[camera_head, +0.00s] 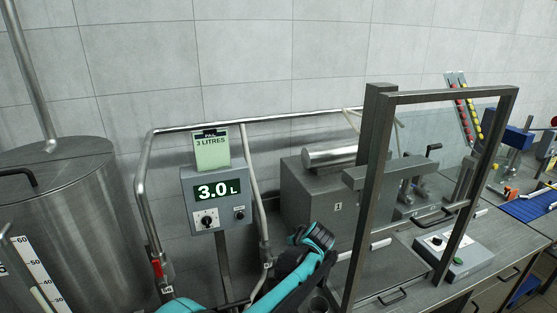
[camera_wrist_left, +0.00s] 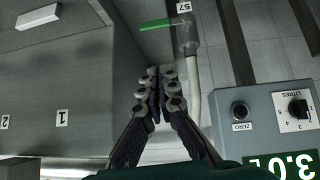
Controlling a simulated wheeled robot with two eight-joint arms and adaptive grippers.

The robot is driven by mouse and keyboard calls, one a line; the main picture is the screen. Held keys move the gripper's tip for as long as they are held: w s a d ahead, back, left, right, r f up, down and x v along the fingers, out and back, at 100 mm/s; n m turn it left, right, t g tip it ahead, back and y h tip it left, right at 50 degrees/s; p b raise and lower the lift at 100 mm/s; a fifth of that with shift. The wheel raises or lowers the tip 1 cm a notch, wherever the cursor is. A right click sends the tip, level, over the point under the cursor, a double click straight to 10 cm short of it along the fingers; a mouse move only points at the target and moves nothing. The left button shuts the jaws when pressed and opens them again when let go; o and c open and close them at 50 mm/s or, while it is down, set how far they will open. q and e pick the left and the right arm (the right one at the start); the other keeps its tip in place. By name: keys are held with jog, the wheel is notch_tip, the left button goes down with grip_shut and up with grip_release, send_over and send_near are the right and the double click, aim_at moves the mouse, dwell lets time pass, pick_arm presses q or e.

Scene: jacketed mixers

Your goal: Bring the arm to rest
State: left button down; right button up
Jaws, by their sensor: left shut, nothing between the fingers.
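My left arm (camera_head: 300,270), teal and black, comes in from the bottom edge of the head view. Its wrist is raised in front of the grey steel box (camera_head: 330,200) marked 1, right of the meter box. In the left wrist view my left gripper (camera_wrist_left: 160,72) is shut, with its fingertips together and nothing between them. Its fingertips are not clear in the head view. A pipe with a green-handled valve (camera_wrist_left: 155,24) tagged 57 lies beyond the fingertips. My right gripper is not in view.
The grey meter box (camera_head: 211,196) reads 3.0 L, under a green card (camera_head: 212,152) reading 3 litres. A steel tank (camera_head: 65,220) stands left. A framed clear guard (camera_head: 440,94) and a control box (camera_head: 453,252) stand on the bench to the right. Pipes run between.

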pick_arm(q)
jog(key=s+a+r+m+g+b, duration=0.15)
jog(key=s+a+r, duration=0.25)
jog(key=s+a, duration=1.2)
jog(key=s+a+f+m+h+b, duration=0.1)
jog(key=s+a+f, duration=0.3)
jog(key=s, duration=0.5)
jog(key=s+a+f+m+h+b, duration=0.1)
jog(key=s+a+f, duration=0.3)
jog(key=s, duration=0.6)
jog(key=shift+a+b, duration=0.45)
jog(key=shift+b, duration=0.25)
